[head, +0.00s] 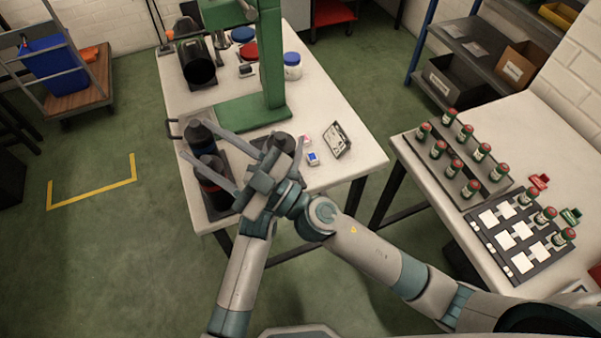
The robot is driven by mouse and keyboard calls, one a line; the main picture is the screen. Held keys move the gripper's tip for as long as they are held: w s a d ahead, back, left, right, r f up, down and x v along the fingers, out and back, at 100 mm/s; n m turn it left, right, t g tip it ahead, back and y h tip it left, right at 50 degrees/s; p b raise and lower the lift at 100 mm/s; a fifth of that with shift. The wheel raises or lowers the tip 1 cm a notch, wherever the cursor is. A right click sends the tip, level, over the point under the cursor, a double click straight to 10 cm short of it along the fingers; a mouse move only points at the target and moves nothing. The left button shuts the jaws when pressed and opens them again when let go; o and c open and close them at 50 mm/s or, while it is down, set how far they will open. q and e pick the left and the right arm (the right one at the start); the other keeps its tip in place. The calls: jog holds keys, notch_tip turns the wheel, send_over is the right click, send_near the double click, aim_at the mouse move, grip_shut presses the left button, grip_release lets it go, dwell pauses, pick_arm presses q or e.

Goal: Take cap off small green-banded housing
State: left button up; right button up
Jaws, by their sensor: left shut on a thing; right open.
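A green press stand (272,60) rises behind the grippers. A small blue-screened device (313,158) and a gauge panel (337,140) lie to the right. A side table holds a rack of several red-capped green bottles (455,167) and a dark tray (512,240). My forearms cross close together.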

jog(key=w+d+f+m+t+h, duration=0.2)
jog(key=d+f+m+t+h, duration=0.3)
jog(key=d+m+h, duration=0.15)
jog(key=m+h, duration=0.6)
jog(key=h, duration=0.1)
send_near(280, 135)
jog(key=shift+s+d+f, duration=0.15)
jog(key=shift+s+d, duration=0.05)
jog(key=shift+s, duration=0.3)
jog(key=shift+s+d+f, duration=0.15)
jog(key=shift+s+d, duration=0.05)
jog(key=shift+s, duration=0.3)
jog(key=shift+w, duration=0.15)
jog(key=shift+x, duration=5.9)
jog(key=shift+r, duration=0.2)
grip_shut()
jog(key=shift+r, duration=0.45)
